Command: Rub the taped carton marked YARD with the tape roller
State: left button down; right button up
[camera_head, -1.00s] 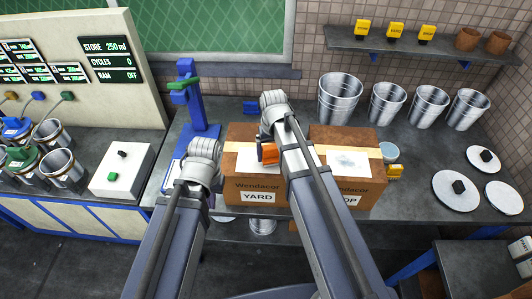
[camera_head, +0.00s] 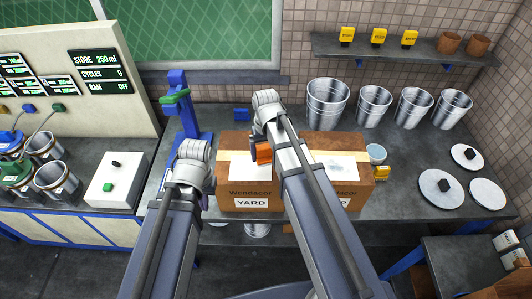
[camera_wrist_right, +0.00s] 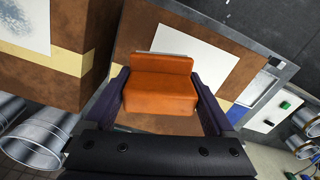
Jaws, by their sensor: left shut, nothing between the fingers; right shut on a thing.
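The taped carton marked YARD (camera_head: 232,190) is brown, with a tape strip and a white sheet on top, and stands on the bench. It also shows in the right wrist view (camera_wrist_right: 228,28). My right gripper (camera_wrist_right: 160,92) is shut on the orange tape roller (camera_wrist_right: 158,68), which appears over the YARD carton's top in the head view (camera_head: 263,153). Whether the roller touches the carton, I cannot tell. My left gripper (camera_head: 206,190) is shut and empty at the carton's left side, its fingers mostly hidden by its wrist.
A second taped carton (camera_head: 362,190) stands close on the right, its label partly hidden by my right arm. A blue stand (camera_head: 180,120) is at the left. Several metal pails (camera_head: 327,103) line the back, and round lids (camera_head: 437,187) lie at the right.

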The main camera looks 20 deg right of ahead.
aim_at(266, 147)
pick_arm(q)
jog(key=shift+r+p, duration=0.35)
jog(key=shift+r, duration=0.4)
pick_arm(e)
jog(key=shift+r, duration=0.75)
